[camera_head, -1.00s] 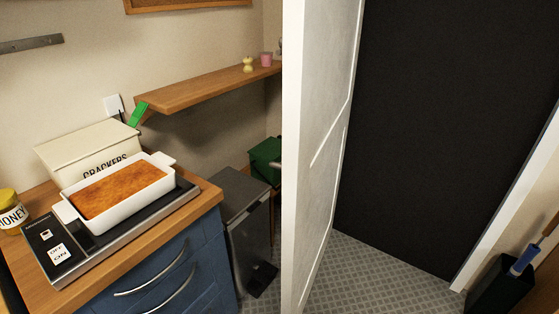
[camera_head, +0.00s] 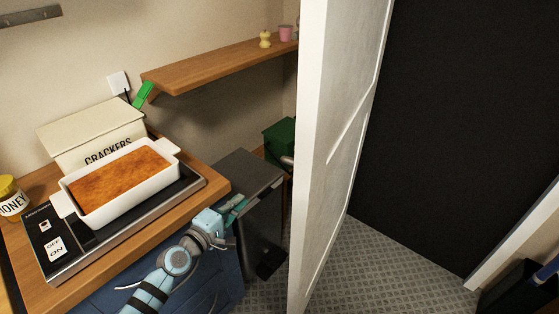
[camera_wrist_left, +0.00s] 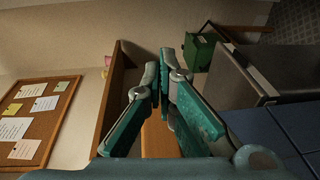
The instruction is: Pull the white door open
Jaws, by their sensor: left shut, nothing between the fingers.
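The white door (camera_head: 340,150) stands ajar in the head view, its edge toward me and a dark opening (camera_head: 450,120) to its right. A handle (camera_head: 287,161) shows partly at the left of its edge. My left gripper (camera_head: 240,204) is shut and empty, over the front corner of the counter and left of the door, apart from it. In the left wrist view the left fingers (camera_wrist_left: 163,75) are together with nothing between them. The door cannot be made out in that view. My right gripper is not in view.
A counter (camera_head: 212,182) at left holds a white baking dish (camera_head: 165,180), a crackers box (camera_head: 85,135) and a honey jar (camera_head: 12,200). A grey bin (camera_head: 245,172) and green bin (camera_head: 280,135) stand between counter and door. A wooden shelf (camera_head: 215,72) is above.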

